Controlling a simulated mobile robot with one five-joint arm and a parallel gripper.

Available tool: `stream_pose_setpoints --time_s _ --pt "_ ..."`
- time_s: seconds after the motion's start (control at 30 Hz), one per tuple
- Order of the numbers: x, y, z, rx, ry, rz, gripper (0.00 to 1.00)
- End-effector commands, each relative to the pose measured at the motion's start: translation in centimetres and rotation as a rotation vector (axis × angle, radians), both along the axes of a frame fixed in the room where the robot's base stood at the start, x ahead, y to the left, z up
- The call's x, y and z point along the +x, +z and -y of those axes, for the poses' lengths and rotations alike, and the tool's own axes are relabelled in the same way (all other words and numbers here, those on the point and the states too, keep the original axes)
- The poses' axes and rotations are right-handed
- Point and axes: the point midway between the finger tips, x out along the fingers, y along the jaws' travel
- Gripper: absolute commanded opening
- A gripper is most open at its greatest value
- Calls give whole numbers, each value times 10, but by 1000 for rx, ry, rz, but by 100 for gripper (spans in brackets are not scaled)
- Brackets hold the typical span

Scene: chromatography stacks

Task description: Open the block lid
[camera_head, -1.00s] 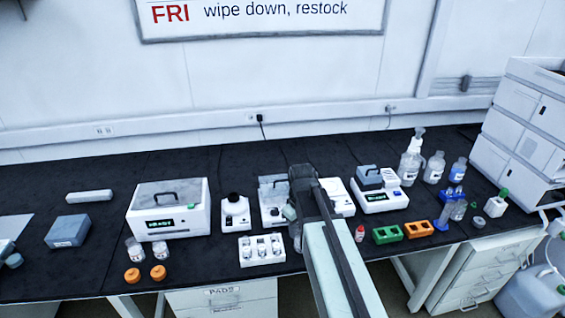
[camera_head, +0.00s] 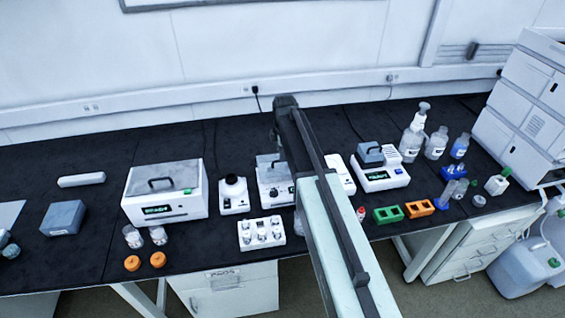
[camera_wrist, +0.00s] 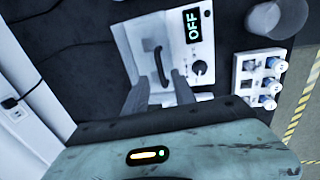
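A white device (camera_wrist: 203,55) with an OFF display and a knob fills the top middle of the wrist view. Its lid carries a dark upright handle (camera_wrist: 158,62). My gripper (camera_wrist: 164,78) is open, its two grey fingers apart at the near end of this handle; contact cannot be told. In the head view the same device (camera_head: 285,195) stands mid-bench, its clear-looking lid (camera_head: 266,165) partly hidden by my arm. To its right, another white device (camera_head: 385,181) with a lit display bears a grey handled block lid (camera_head: 369,155), seated on it.
A vial rack (camera_head: 262,246) stands in front of the middle device, and a small mixer (camera_head: 234,203) to its left. A large lidded bath (camera_head: 165,210) is farther left. Green (camera_head: 388,215) and orange (camera_head: 420,208) racks and bottles (camera_head: 413,135) stand at right.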

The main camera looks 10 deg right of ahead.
Motion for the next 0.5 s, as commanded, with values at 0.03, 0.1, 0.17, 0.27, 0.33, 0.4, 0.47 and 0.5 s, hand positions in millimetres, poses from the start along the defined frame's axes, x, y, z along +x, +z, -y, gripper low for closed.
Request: stream_pose_setpoints --time_s 0.03,0.1,0.17,0.27,0.33,0.4,0.47,0.5 --pt "3 -19 0 0 -1 0 32" --pt "5 -28 1 0 -1 0 32" --pt "6 -33 1 0 -2 0 32" --pt "7 -34 1 0 -2 0 32" --pt "6 -33 1 1 -3 0 32" --pt "6 -32 2 1 -3 0 32" --pt "6 -32 2 1 -3 0 32" --pt "6 -32 2 1 -3 0 20"
